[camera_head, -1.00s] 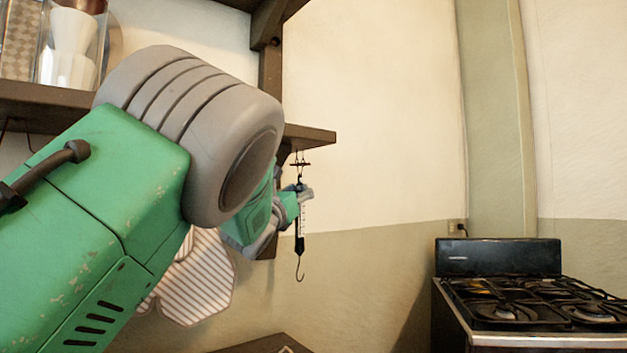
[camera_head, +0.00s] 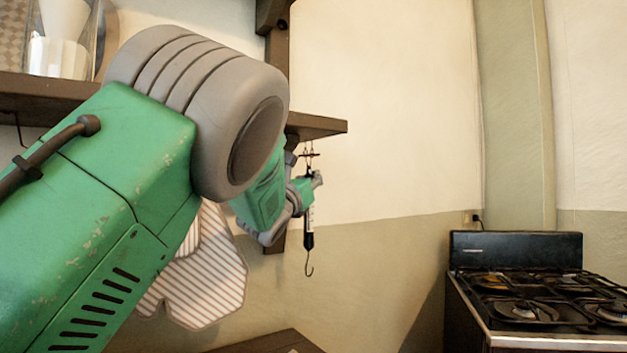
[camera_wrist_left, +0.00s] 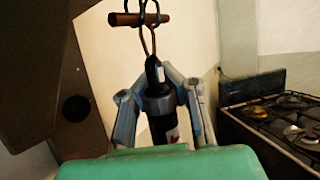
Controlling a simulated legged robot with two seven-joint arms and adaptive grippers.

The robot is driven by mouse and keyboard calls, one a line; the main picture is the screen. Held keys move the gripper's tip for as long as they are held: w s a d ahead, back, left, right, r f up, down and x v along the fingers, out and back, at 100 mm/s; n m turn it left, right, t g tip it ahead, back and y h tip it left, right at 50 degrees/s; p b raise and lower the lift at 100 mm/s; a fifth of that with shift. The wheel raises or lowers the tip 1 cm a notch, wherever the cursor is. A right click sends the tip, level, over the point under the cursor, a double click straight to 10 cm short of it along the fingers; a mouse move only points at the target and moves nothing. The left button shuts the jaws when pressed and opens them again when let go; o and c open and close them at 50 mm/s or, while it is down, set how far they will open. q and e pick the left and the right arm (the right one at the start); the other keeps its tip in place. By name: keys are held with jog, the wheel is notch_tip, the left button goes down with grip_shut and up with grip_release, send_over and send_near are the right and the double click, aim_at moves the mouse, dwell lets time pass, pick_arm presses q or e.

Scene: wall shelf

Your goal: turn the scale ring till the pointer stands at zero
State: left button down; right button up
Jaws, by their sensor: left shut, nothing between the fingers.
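A black spring scale (camera_head: 309,240) with a white graduated strip hangs by cords below the wall shelf, its hook pointing down. My left gripper (camera_head: 316,181) is at the upper part of the scale and partly hides it in the head view. In the left wrist view, the scale's dark grey top collar (camera_wrist_left: 158,103) shows between my two blue-grey finger linkages. The fingers are shut with nothing gripped. A bit of white scale face with a red mark shows below the collar; the pointer's reading cannot be made out. My right gripper is not in view.
The scale hangs from a small wooden peg (camera_wrist_left: 140,19). A wall shelf (camera_head: 320,125) is just above. A striped cloth (camera_head: 205,280) hangs behind my left arm. A black stove (camera_head: 520,300) stands at the right.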

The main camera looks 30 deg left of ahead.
pick_arm(q)
jog(key=c, duration=1.7)
grip_release()
jog(key=shift+w+a+f, duration=0.1)
jog(key=shift+f, duration=0.05)
jog(key=shift+d, duration=0.2)
jog(key=v, duration=0.7)
jog(key=shift+s, duration=0.25)
